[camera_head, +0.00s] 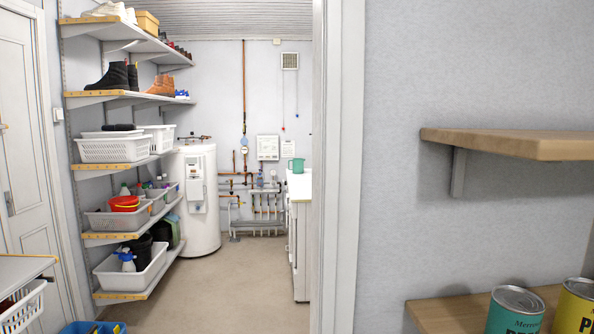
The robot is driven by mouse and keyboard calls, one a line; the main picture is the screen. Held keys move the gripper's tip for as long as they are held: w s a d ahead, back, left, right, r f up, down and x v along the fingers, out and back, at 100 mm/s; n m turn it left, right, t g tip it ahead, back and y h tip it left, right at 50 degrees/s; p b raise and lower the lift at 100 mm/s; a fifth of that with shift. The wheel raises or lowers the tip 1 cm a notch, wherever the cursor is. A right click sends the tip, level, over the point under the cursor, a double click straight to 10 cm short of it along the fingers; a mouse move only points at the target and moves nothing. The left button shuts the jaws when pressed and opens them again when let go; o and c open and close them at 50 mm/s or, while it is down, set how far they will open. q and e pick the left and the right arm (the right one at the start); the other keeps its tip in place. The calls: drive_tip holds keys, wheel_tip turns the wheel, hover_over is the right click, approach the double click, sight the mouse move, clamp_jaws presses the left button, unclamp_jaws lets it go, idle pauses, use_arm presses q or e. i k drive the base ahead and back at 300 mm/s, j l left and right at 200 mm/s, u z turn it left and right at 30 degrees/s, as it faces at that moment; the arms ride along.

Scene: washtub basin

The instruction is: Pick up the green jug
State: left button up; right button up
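A green jug (296,165) stands small and far off in the back room, at the back end of a white-topped surface (299,186) just left of the door frame. Its handle points left. The lower right of that surface is cut off by the door frame. Neither of my grippers shows in the head view.
A door frame (339,170) stands between me and the back room; beige floor (240,280) is clear through the opening. Shelves with white baskets (112,150) line the left wall, and a white water heater (200,215) stands behind. Wooden shelves (510,143) with paint cans (516,312) are at right.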

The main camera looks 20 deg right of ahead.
sight(298, 163)
drive_tip(key=i+j+u, duration=0.15)
drive_tip(key=i+j, duration=0.4)
drive_tip(key=i, duration=0.2)
drive_tip(key=i+j, duration=0.3)
drive_tip(key=i, duration=0.15)
drive_tip(key=i+j, duration=0.25)
drive_tip(key=i, duration=0.2)
drive_tip(key=i+l+z, duration=0.15)
drive_tip(key=i+z, duration=0.15)
drive_tip(key=i, duration=0.7)
drive_tip(key=i+j+z, duration=0.15)
drive_tip(key=i+z, duration=0.15)
drive_tip(key=i, duration=3)
drive_tip(key=i+j+z, duration=0.1)
drive_tip(key=i+z, duration=0.3)
drive_tip(key=i, duration=0.15)
drive_tip(key=i+j+z, duration=0.35)
drive_tip(key=i, duration=0.15)
drive_tip(key=i+j+z, duration=0.4)
drive_tip(key=i, duration=0.1)
